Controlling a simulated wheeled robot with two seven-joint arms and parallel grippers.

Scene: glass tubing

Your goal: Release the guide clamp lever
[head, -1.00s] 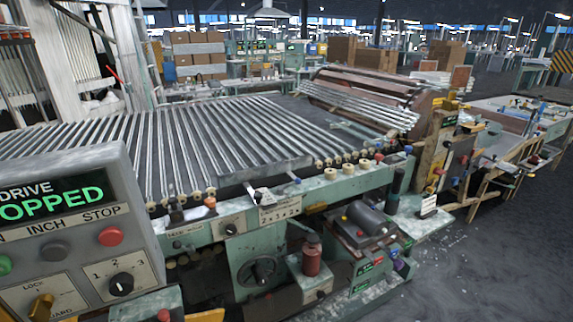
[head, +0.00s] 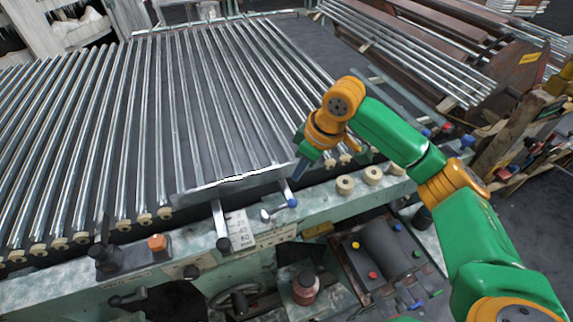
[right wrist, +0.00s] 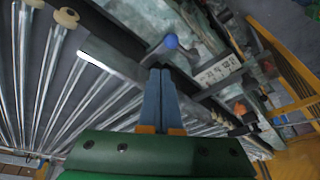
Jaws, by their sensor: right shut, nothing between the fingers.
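A short lever with a blue knob (head: 292,203) stands on the machine's front rail, at the right end of a metal guide bar (head: 232,183). The blue knob also shows in the right wrist view (right wrist: 171,41), just beyond the fingertips. My right gripper (head: 298,172) is just above and beside this lever, pointing down. In the right wrist view its two blue fingers (right wrist: 163,76) are together with nothing between them. It looks apart from the knob. A second lever with a black knob (head: 223,243) is at the left of the scale plate (head: 240,227). My left gripper is out of view.
Rows of glass tubes (head: 200,100) lie behind the guide bar. Cream rollers (head: 345,184) and an orange button (head: 157,243) sit along the front rail. A motor (head: 385,245) is below it. The dark floor at the right is open.

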